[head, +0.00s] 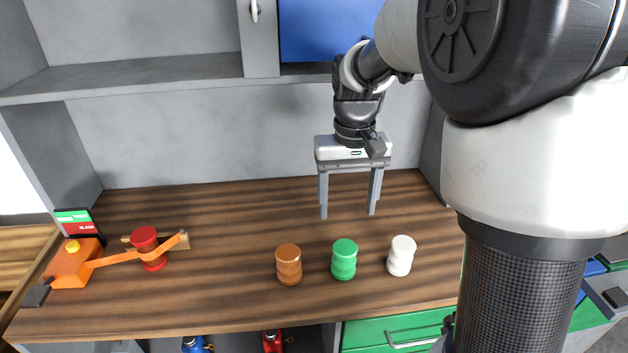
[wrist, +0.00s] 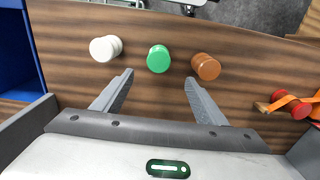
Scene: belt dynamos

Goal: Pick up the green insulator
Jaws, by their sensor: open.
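The green insulator (head: 344,259) stands upright on the wooden worktop in the head view, between an orange-brown insulator (head: 289,264) and a white insulator (head: 400,256). In the wrist view the green insulator (wrist: 158,58) lies beyond my fingertips, roughly centred between them. My gripper (head: 347,213) is open and empty, pointing down above the worktop behind the row of insulators. Its two fingers are wide apart, and it also shows in the wrist view (wrist: 158,80). Nothing touches the green insulator.
The wooden worktop (head: 220,215) is mostly clear. At its left, an orange machine (head: 72,264) has a belt running round a red insulator (head: 148,247), with a small sign (head: 78,222) behind. A grey shelf (head: 160,75) runs along the back wall.

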